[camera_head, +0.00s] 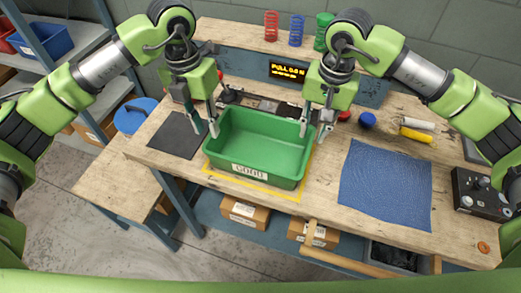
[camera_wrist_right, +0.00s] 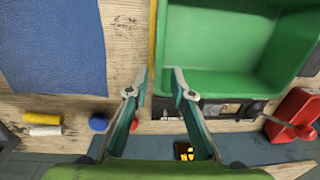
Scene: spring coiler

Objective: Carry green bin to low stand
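The green bin (camera_head: 262,143), with a GOOD label on its front, sits upright and empty on the workbench inside a yellow outline. It also shows in the right wrist view (camera_wrist_right: 222,45). My left gripper (camera_head: 205,127) is at the bin's left rim, fingers apart on either side of it. My right gripper (camera_head: 317,132) is at the right rim. In the right wrist view its fingers (camera_wrist_right: 157,84) are spread, one outside the wall and one over the inside. The low stand (camera_head: 118,186), a lower wooden-topped table, is left of the bench with a clear front part.
A blue round lid-like object (camera_head: 135,115) lies at the stand's back. A dark mat (camera_head: 177,135) lies left of the bin, a blue mat (camera_head: 385,186) right. Coloured springs (camera_head: 296,30) stand behind. Cardboard boxes (camera_head: 245,212) sit below the bench.

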